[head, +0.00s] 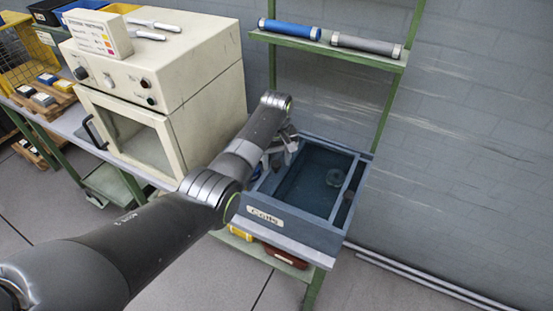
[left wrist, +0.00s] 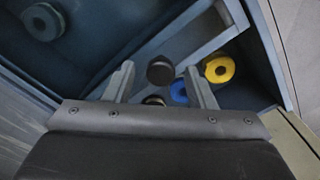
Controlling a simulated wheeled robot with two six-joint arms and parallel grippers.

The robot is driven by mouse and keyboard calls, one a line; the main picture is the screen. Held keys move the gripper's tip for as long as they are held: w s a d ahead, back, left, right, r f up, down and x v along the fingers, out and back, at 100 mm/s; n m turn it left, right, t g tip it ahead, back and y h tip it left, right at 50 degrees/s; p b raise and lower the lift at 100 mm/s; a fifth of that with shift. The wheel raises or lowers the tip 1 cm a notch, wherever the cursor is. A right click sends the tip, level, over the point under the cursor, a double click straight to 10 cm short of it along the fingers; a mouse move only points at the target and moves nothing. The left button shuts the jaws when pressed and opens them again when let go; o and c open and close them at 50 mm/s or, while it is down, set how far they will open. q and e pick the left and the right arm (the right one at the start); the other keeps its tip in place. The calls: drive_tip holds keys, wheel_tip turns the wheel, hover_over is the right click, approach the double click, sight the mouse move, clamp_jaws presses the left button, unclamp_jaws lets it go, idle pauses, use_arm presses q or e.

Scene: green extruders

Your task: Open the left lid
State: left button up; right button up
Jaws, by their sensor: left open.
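The blue-grey box (head: 290,226) marked with a white label stands on the bench against the wall. Its wide dark inner area (head: 305,187) carries a round grey-blue piece (head: 333,177), which also shows in the left wrist view (left wrist: 43,21); I cannot tell whether this area is a lid. My left gripper (head: 284,150) is over the box's far left corner. In the left wrist view the gripper (left wrist: 159,72) is open, a dark round piece (left wrist: 160,70) showing between its fingers; contact cannot be told. No separate left lid can be made out. My right gripper is not in view.
A cream oven (head: 160,85) stands left of the box. A green shelf (head: 330,48) with blue and grey cylinders hangs above. My left arm covers part of the box.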

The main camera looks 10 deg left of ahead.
use_arm(q)
wheel_tip(320, 180, up, 17)
drive_tip(key=p, duration=0.3)
drive_tip(key=shift+r, duration=0.2)
drive_tip(key=shift+f, duration=0.1)
idle(0.4)
